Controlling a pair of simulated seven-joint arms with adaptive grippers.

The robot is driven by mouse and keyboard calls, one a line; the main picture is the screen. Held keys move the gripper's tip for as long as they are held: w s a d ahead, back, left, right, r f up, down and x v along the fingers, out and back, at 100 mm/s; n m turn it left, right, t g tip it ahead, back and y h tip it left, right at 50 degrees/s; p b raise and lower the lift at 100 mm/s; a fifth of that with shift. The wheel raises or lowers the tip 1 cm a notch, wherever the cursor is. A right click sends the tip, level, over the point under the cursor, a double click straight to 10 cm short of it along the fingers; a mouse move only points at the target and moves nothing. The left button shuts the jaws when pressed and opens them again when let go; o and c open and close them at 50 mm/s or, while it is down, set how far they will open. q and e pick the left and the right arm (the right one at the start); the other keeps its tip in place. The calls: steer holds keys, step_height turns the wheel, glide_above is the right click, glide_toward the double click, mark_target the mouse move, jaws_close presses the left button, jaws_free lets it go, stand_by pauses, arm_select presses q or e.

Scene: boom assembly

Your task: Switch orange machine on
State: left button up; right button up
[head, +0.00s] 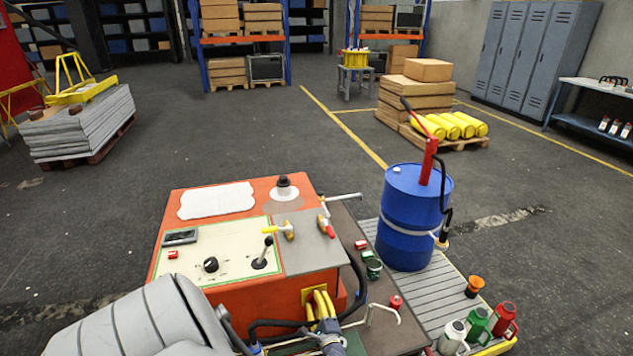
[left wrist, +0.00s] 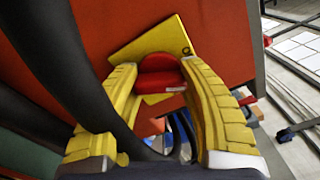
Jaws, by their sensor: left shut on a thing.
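The orange machine (head: 262,296) stands in front of me with a light control panel (head: 207,270) on its top. The panel carries a black knob (head: 211,264), a black lever (head: 263,252) and a small display (head: 180,237). My left gripper (head: 320,303) is low at the machine's front face, its yellow fingers pointing at it. In the left wrist view, the fingers are closed around a red rotary switch (left wrist: 160,82) on a yellow plate (left wrist: 152,46) fixed to the orange face. My right gripper is not in view.
Black hoses (left wrist: 56,45) run close beside the left gripper. A blue drum (head: 408,225) with a red hand pump stands right of the machine. Cans and bottles (head: 478,322) stand at the lower right. Pallets and shelves stand farther back, with open floor between.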

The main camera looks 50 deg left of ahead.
arm_select(q)
steer(key=m, duration=0.6)
steer(key=shift+m, duration=0.3)
steer(key=m, duration=0.6)
steer(key=shift+m, duration=0.4)
steer(key=o, duration=1.3)
steer(key=shift+o, duration=0.2)
steer(key=v, duration=1.2)
steer(key=shift+s, duration=0.15)
